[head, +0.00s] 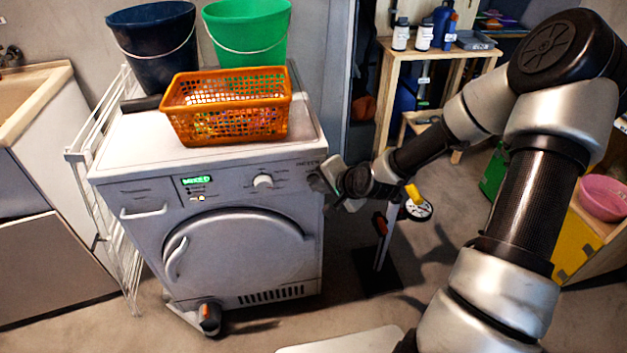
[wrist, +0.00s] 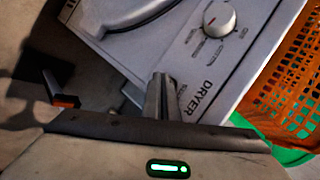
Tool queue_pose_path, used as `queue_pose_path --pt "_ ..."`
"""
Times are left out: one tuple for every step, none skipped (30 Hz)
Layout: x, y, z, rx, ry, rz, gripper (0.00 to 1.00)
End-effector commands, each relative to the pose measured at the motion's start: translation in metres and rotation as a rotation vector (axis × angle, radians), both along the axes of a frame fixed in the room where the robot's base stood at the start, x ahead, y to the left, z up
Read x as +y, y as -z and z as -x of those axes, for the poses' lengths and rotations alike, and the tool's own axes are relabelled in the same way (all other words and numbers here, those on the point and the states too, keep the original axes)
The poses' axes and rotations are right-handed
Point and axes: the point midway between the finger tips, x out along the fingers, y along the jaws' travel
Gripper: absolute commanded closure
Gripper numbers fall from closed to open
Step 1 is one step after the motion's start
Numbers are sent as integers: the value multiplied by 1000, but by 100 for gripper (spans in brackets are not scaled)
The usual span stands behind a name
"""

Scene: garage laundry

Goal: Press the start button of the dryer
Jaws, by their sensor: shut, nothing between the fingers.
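The white dryer (head: 300,228) stands left of centre in the head view, its round door shut. Its front panel has a green lit display (head: 196,180), a white knob (head: 263,181) and a small lit round button (head: 201,198) below the display. I cannot read whether that is the start button. My gripper (head: 316,184) is at the panel's right end, well right of the button; I cannot tell whether it touches. In the wrist view, my shut, empty fingers (wrist: 160,80) point toward the panel beside the "DRYER" lettering, with the knob (wrist: 219,19) beyond. The lit button is outside the wrist view.
An orange basket (head: 228,128), a dark bucket (head: 152,45) and a green bucket (head: 248,35) stand on the dryer. A white drying rack (head: 98,150) is at its left. A stand with a round gauge (head: 418,208) is right of the dryer. Floor in front is partly open.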

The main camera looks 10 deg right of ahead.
Motion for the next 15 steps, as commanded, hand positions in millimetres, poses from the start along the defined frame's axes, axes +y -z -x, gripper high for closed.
queue_pose_path --pt "0 0 -1 0 0 0 100" --pt "0 0 -1 0 0 0 100" --pt "0 0 -1 0 0 0 100" --pt "0 0 -2 0 0 0 100" --pt "0 0 -2 0 0 0 100" --pt "0 0 -3 0 0 0 100" --pt "0 0 -3 0 0 0 100" --pt "0 0 -3 0 0 0 100" --pt "0 0 -4 0 0 0 100" --pt "0 0 -4 0 0 0 100" --pt "0 0 -5 0 0 0 100" --pt "0 0 -5 0 1 1 100" --pt "0 0 -6 0 1 1 100" --pt "0 0 -6 0 1 1 100" --pt "0 0 -6 0 1 1 100"
